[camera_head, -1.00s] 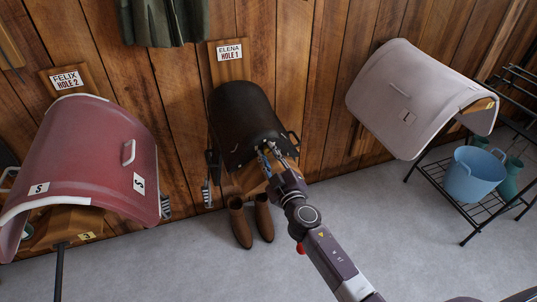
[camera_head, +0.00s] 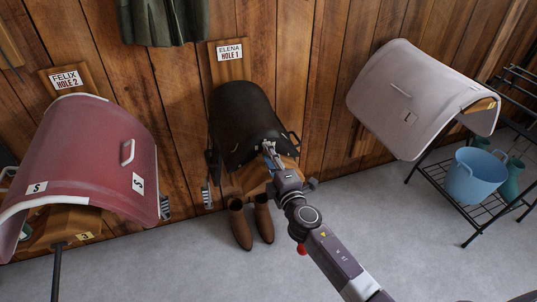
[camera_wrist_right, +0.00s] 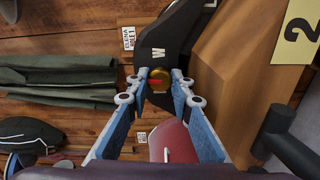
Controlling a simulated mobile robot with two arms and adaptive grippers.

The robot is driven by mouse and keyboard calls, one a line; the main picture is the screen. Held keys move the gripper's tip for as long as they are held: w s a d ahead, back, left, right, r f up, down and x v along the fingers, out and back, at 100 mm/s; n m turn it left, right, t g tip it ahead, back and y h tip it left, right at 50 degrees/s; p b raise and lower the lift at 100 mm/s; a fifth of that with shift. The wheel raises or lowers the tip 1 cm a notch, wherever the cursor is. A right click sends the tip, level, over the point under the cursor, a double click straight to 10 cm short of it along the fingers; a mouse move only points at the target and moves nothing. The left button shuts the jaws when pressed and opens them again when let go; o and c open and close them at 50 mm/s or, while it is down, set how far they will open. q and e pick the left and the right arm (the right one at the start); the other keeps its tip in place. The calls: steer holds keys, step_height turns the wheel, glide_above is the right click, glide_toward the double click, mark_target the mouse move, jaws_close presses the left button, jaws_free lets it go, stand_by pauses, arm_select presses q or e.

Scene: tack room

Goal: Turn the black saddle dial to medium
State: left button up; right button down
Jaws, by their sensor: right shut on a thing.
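The black saddle (camera_head: 243,112) sits on its wall rack under the sign "ELENA HOLE 1". In the right wrist view its dark panel (camera_wrist_right: 175,35) carries a white letter that looks like W in this turned view. A round gold dial (camera_wrist_right: 160,78) with a red mark shows on it. My right gripper (camera_head: 268,147) is at the saddle's front end. In the right wrist view its fingertips (camera_wrist_right: 161,82) are on either side of the dial, shut on it. The dial is hidden in the head view. My left gripper is not in view.
A red saddle (camera_head: 95,150) stands at left and a pale saddle (camera_head: 400,85) at right. Brown boots (camera_head: 240,222) stand below the black saddle. A rack (camera_head: 440,178) holds a blue bucket (camera_head: 474,177). The front floor is clear except for my arm.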

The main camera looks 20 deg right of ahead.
steer(key=shift+a+f+n, duration=0.1)
steer(key=shift+n, duration=0.4)
steer(key=c, duration=1.7)
jaws_free()
steer(key=shift+s, duration=0.1)
